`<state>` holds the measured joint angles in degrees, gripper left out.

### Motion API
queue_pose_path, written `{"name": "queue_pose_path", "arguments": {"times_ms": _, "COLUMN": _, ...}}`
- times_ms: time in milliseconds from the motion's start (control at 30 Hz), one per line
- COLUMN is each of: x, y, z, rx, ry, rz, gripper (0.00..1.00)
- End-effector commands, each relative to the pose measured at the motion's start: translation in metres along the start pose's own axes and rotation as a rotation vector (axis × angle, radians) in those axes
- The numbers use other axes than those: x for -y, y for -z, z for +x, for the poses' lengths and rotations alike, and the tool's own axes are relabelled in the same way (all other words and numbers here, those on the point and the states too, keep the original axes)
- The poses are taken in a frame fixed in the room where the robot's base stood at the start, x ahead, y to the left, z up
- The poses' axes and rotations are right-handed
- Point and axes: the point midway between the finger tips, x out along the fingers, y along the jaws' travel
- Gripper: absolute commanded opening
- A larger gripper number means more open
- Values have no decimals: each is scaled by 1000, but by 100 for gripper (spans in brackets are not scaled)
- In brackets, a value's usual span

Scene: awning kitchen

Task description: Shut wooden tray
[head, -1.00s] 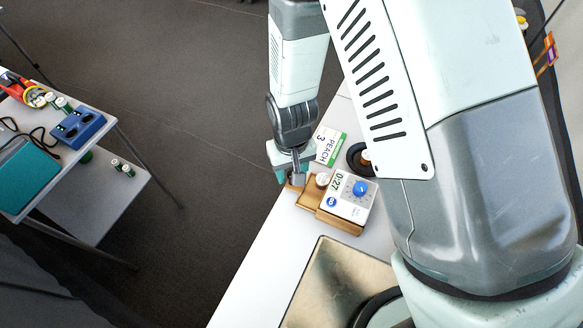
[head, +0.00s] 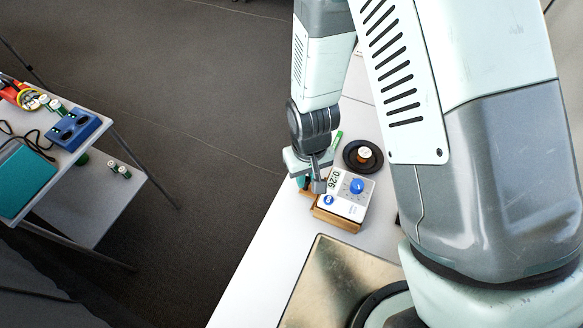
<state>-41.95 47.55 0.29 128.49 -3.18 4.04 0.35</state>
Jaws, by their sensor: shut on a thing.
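The wooden tray (head: 306,193) shows only as a small piece of wood at the left of a wooden case (head: 335,219). My gripper (head: 318,186) is at the tray's outer end, right against the case and timer, and appears shut on the tray. The fingers and wrist hide most of the tray and the contact point, so how much of it sticks out is hard to tell.
A black round dish (head: 362,155) with a small white-topped jar stands just behind the timer. A metallic panel (head: 340,275) lies in front on the white counter (head: 262,262). The counter's left edge is close to the tray. A separate table (head: 85,160) stands far left.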

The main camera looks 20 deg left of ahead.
Motion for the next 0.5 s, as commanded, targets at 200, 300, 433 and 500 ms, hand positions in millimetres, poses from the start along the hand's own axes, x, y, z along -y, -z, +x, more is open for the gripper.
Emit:
{"name": "queue_pose_path", "arguments": {"times_ms": 200, "x": -10, "y": -10, "z": 0, "rx": 0, "ry": -1, "rz": 0, "gripper": 0}}
{"name": "queue_pose_path", "arguments": {"times_ms": 300, "x": -11, "y": -10, "z": 0, "rx": 2, "ry": -2, "rz": 1, "gripper": 0}}
{"name": "queue_pose_path", "arguments": {"times_ms": 433, "x": -12, "y": -11, "z": 0, "rx": 4, "ry": -2, "rz": 3, "gripper": 28}}
{"name": "queue_pose_path", "arguments": {"times_ms": 500, "x": -11, "y": -11, "z": 0, "rx": 4, "ry": -2, "rz": 3, "gripper": 39}}
